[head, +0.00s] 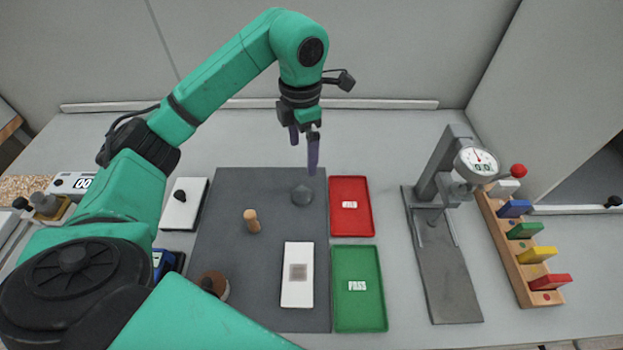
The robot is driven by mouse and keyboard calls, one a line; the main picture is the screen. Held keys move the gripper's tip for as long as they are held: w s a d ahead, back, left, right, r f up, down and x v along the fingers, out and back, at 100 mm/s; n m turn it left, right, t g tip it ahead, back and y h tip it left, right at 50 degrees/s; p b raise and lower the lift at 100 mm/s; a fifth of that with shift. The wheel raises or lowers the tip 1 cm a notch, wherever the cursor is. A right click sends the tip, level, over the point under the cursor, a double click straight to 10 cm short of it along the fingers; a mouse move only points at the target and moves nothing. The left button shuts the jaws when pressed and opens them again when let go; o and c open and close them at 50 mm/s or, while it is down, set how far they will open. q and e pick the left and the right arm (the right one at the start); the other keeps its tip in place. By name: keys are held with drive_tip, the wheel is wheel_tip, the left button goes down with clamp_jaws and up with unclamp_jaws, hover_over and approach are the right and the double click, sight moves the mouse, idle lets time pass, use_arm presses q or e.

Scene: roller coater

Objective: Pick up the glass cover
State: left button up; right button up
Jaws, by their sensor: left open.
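A small round, grey, see-through-looking piece (302,196) lies on the dark grey mat (225,285), near its upper right corner; it looks like the glass cover, though it is small and blends with the mat. My left gripper (303,156) points down with its purple fingers apart and empty. It shows just above the round piece in the picture, apart from it. My right gripper is not in view.
The mat also holds a wooden peg (252,221), a white plate with a grey square (297,289) and a brown round piece (214,285). To the right are a red tray (350,222), a green PASS tray (360,310), a dial gauge stand (450,285) and a block rack (512,250).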

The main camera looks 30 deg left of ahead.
sight(301, 188)
use_arm(q)
drive_tip(key=f, duration=0.1)
drive_tip(key=s+f, duration=0.1)
drive_tip(key=f, duration=0.1)
drive_tip(key=shift+s+f+p, duration=0.35)
drive_tip(key=shift+s+p, duration=0.05)
wheel_tip(301, 188, down, 2)
drive_tip(key=shift+p, duration=0.3)
drive_tip(key=f, duration=0.1)
drive_tip(key=f+p, duration=0.2)
drive_tip(key=shift+w+f, duration=0.35)
drive_tip(key=shift+f, duration=0.05)
wheel_tip(301, 188, down, 3)
drive_tip(key=shift+s+r+p, duration=0.1)
drive_tip(key=shift+r+p, duration=0.1)
drive_tip(key=shift+p, duration=0.25)
drive_tip(key=shift+f, duration=0.2)
drive_tip(key=shift+c, duration=1.2)
drive_tip(key=c, duration=1.2)
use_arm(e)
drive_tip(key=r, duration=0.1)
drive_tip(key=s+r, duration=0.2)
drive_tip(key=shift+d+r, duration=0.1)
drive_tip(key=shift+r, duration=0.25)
